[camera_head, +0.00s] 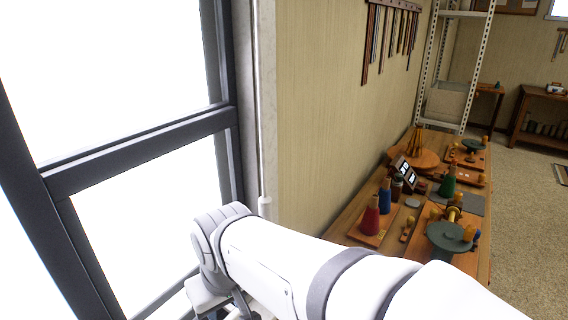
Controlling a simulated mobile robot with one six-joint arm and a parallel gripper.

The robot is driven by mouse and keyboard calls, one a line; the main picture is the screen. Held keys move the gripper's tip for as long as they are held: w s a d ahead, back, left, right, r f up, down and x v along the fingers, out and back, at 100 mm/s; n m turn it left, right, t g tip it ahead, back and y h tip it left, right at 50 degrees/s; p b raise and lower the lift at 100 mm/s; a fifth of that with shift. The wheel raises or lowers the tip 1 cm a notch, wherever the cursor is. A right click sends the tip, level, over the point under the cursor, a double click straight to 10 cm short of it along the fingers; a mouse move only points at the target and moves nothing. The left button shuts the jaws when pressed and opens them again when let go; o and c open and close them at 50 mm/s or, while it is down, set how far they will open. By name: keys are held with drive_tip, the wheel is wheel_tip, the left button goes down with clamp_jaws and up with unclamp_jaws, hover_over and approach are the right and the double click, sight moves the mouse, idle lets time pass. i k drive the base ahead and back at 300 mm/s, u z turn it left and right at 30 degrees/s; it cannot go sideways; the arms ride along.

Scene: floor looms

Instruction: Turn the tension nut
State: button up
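I cannot single out a tension nut for certain at this size. On the bench to the right, a wooden device carries a dark green round disc (450,237) and a small yellow, brass-like part (453,214) just above it. A similar device with a green disc (472,145) lies farther back on the bench. My white arm crosses the bottom of the view and bends down at the left, beside the window.
The wooden bench (347,240) runs along the wall. It holds a red cone (370,219), a blue cone (385,196), a green cone (447,183), jars and a small dark display (405,171). A metal shelf (451,70) stands behind. Carpeted floor (530,235) is clear at right.

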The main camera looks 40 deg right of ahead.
sight(399, 176)
drive_tip(key=u, duration=0.3)
drive_tip(key=k, duration=2.15)
drive_tip(key=z, duration=1.65)
drive_tip(key=i, duration=0.95)
drive_tip(key=z, duration=1)
